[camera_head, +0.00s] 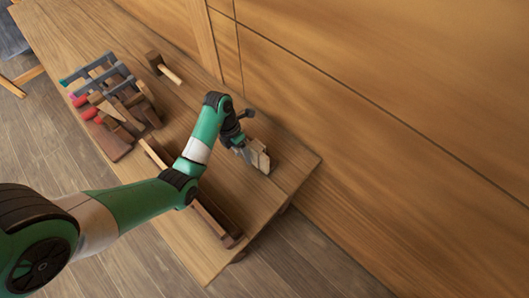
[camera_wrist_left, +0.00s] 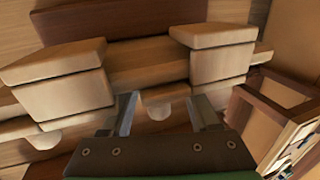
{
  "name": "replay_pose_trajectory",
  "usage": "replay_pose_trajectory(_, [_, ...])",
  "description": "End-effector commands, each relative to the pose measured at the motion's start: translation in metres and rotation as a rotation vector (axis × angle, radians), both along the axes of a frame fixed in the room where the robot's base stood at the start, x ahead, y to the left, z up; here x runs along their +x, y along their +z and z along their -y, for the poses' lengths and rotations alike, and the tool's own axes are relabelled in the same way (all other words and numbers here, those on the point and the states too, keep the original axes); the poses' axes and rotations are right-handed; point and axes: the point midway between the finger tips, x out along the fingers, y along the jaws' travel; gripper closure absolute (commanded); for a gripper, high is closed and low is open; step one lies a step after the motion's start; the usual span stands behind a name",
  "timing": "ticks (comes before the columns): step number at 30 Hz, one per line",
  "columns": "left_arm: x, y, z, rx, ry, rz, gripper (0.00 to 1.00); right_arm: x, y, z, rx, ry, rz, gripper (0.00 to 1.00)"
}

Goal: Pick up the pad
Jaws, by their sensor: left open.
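My left gripper (camera_head: 256,156) is over the right end of the wooden bench in the head view. In the left wrist view its two grey fingers (camera_wrist_left: 165,112) are apart, with nothing clearly held between them. Just beyond them is a light wood bar with a small pale rounded piece (camera_wrist_left: 158,106). A light wood block (camera_wrist_left: 65,85) stands to the left and another light wood block (camera_wrist_left: 222,58) to the right. I cannot tell which piece is the pad. In the head view the gripper and arm hide much of this spot. My right gripper is not in view.
The bench (camera_head: 262,195) runs along a wooden wall (camera_head: 400,150). Several tools and clamps (camera_head: 110,100) lie at its left, with a mallet (camera_head: 160,67) behind. A long wooden rail (camera_head: 215,222) lies near the front edge. A brown-edged open frame (camera_wrist_left: 275,115) is close on the right in the wrist view.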

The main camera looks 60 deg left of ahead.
Motion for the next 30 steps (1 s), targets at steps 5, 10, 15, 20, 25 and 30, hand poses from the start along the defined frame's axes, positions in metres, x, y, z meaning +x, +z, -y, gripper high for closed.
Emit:
replay_pose_trajectory(5, [0.0003,-0.0003,0.0002,0.0,-0.001,0.0,0.42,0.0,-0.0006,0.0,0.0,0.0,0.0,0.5])
replay_pose_trajectory(10, [0.0004,-0.0003,0.0004,0.0,-0.001,0.0,0.73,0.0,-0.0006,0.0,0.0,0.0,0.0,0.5])
replay_pose_trajectory(15, [0.0005,-0.0003,0.0004,0.0,-0.002,0.0,1.0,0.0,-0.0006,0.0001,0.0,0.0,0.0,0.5])
replay_pose_trajectory(20, [0.0006,-0.0002,0.0004,0.0,-0.002,0.001,1.0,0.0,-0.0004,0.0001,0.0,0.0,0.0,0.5])
replay_pose_trajectory(25, [0.0007,-0.0001,0.0005,0.0,-0.002,0.001,1.0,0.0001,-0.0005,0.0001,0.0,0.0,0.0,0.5])
replay_pose_trajectory(30, [0.0045,-0.0009,0.0035,0.0,-0.012,0.0,1.0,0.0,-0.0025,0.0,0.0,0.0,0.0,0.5])
